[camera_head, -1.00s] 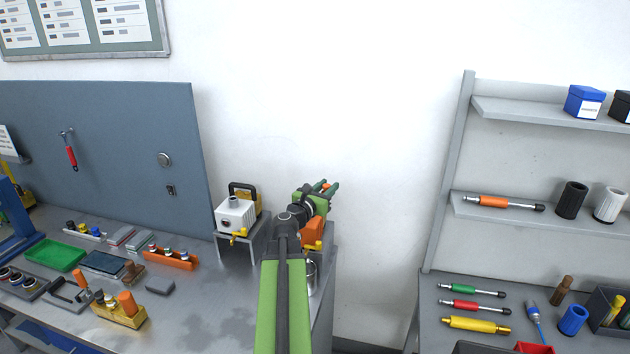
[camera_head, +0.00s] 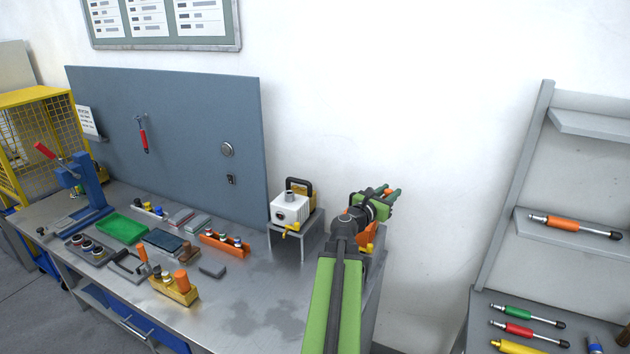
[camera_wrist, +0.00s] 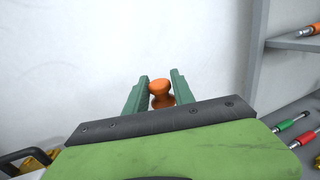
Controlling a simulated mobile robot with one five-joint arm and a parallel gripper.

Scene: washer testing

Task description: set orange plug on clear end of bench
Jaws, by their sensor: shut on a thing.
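My gripper (camera_head: 391,191) is raised above the right end of the steel bench (camera_head: 262,318), in front of the white wall. In the wrist view, the green fingers of my gripper (camera_wrist: 160,76) are shut on the orange plug (camera_wrist: 161,94), a small waisted knob held between them. In the head view the plug is mostly hidden by the fingers. The bench's front right surface is bare with dark stains; my arm hides part of its right end.
A white pump-like unit (camera_head: 290,207) on a grey stand is left of my arm. A yellow holder (camera_head: 176,291), an orange rack (camera_head: 224,244) and a green tray (camera_head: 122,229) occupy the bench's left and middle. A shelf unit (camera_head: 510,185) stands right, across a gap.

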